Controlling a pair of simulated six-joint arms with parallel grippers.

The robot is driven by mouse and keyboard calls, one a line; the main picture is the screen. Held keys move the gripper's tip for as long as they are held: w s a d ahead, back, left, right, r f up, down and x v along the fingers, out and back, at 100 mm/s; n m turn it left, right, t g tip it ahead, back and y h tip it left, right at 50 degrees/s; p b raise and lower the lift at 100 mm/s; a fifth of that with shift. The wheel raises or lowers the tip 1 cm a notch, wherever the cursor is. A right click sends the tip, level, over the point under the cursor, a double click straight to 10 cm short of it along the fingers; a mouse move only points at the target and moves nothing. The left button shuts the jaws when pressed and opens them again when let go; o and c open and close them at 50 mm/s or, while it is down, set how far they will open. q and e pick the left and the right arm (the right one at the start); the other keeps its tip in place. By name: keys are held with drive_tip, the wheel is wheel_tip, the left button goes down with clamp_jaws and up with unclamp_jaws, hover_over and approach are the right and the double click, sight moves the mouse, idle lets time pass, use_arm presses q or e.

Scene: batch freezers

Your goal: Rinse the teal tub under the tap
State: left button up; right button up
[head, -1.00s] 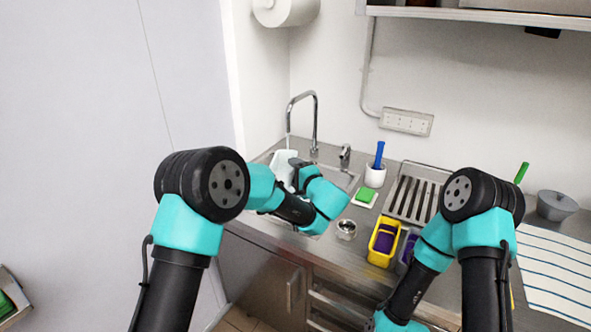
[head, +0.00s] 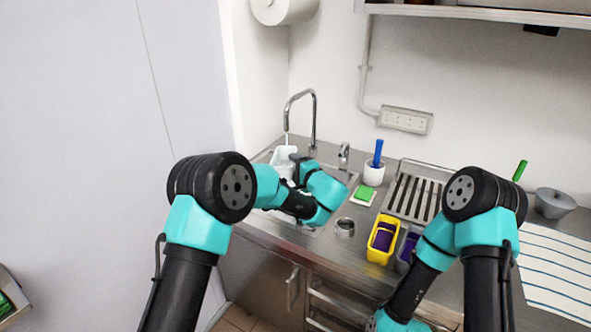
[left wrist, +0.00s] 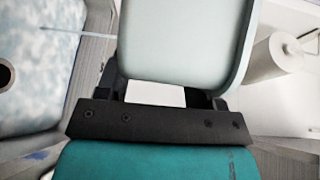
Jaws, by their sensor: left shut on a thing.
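The tub (head: 282,157) is a pale, washed-out teal in the head view, over the left part of the sink (head: 345,178) and beneath the tap (head: 313,122). A thin pale stream seems to come down from the spout to the tub. My left gripper (head: 295,162) is shut on the tub's near side, partly hidden by my wrist. In the left wrist view the tub (left wrist: 185,40) stands large between the dark fingers of the gripper (left wrist: 160,95). The tub's inside is hidden there. My right gripper is out of view below the head picture.
A yellow tub (head: 381,255) with purple inside and a small metal cup (head: 345,228) stand near the counter's front. A green sponge (head: 364,193), a white pot (head: 374,173) with a blue-handled brush and a slatted rack (head: 414,193) lie right of the sink.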

use_arm(q)
drive_tip(key=w+f, duration=0.2)
drive_tip(key=w, duration=0.9)
drive_tip(key=shift+w, duration=0.15)
idle(0.4)
drive_tip(key=shift+a+f, duration=0.1)
drive_tip(key=shift+d, duration=0.25)
idle(0.3)
drive_tip(key=shift+d, duration=0.35)
idle(0.5)
drive_tip(key=s, duration=0.8)
idle(0.7)
drive_tip(key=shift+s+d, duration=0.1)
idle(1.3)
drive_tip(key=s+r, duration=0.4)
drive_tip(key=shift+s, duration=0.4)
